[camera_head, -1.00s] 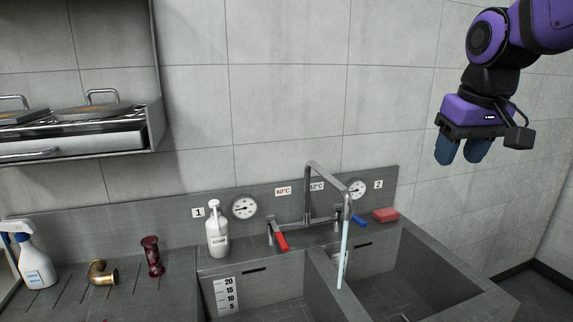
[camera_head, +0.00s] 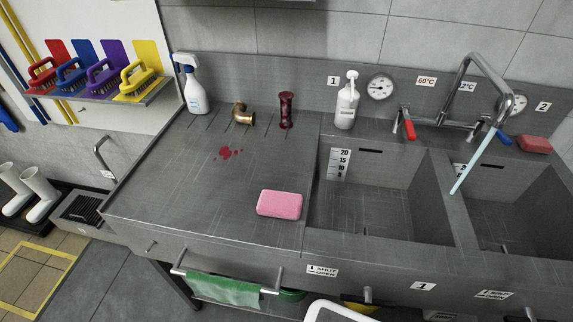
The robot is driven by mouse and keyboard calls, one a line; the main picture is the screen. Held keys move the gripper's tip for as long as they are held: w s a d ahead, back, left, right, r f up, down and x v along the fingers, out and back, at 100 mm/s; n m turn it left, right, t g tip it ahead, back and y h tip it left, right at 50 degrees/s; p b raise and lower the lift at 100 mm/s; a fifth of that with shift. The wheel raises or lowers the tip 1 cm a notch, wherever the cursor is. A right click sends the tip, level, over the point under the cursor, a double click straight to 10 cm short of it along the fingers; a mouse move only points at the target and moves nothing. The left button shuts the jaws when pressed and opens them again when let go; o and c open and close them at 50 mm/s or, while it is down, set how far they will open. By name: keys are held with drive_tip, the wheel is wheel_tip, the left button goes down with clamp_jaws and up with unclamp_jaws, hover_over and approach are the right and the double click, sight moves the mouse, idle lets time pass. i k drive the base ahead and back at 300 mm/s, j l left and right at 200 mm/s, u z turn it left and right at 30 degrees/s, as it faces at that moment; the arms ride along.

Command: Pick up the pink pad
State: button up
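The pink pad (camera_head: 279,204) is a light pink rounded block. It lies flat on the grey steel counter (camera_head: 180,190), near the front edge and just left of the first sink basin. Nothing covers it. A darker red-pink block (camera_head: 535,144) lies on the ledge behind the second basin at the far right. My gripper is not in view now, so its present state is not shown.
Two basins (camera_head: 370,205) lie right of the pad, with water running from the tap (camera_head: 478,60). A spray bottle (camera_head: 193,88), brass elbow (camera_head: 243,114), dark red fitting (camera_head: 286,108) and soap bottle (camera_head: 347,100) stand along the back. Red stains (camera_head: 228,153) mark the counter.

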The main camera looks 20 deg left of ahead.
sight(272, 203)
drive_tip(key=u, duration=1.35)
